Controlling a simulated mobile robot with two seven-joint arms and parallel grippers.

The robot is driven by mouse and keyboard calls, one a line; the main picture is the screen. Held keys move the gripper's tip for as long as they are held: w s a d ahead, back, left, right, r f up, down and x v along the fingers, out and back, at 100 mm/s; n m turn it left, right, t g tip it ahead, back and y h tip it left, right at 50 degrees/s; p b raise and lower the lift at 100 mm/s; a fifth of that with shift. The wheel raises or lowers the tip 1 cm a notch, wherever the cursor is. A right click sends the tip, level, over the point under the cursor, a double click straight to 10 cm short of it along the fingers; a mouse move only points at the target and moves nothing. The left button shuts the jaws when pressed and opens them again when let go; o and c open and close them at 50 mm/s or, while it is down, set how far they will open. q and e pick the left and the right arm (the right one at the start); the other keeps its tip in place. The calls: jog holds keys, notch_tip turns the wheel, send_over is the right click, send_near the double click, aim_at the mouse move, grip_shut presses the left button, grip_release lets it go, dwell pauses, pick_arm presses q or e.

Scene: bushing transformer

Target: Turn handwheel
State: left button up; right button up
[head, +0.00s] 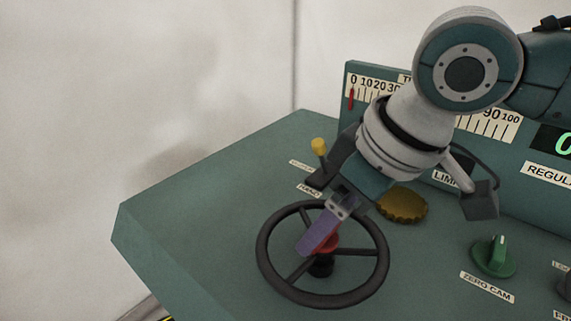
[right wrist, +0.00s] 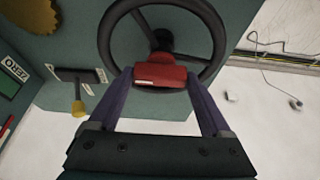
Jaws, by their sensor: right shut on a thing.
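The black handwheel (head: 264,263) has a round rim, spokes and a dark post under its hub, and stands on the top of a green console. A red block (head: 327,243) sits at its hub. My right gripper (head: 316,240) reaches down from the upper right, its purple fingers at the red block and partly hiding it. In the right wrist view the handwheel rim (right wrist: 107,35) arches behind the red block (right wrist: 160,76). The fingers of my right gripper (right wrist: 160,84) close on the block from both sides. My left gripper is in neither view.
A lever with a yellow knob (head: 319,146) stands just behind the wheel. A brown scalloped knob (head: 402,207) is to its right, near my gripper. A green knob (head: 496,254) labelled ZERO CAM is farther right. An upright gauge panel (head: 354,73) rises behind. The console's left side is clear.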

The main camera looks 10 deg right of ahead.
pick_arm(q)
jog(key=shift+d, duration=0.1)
pick_arm(e)
grip_shut()
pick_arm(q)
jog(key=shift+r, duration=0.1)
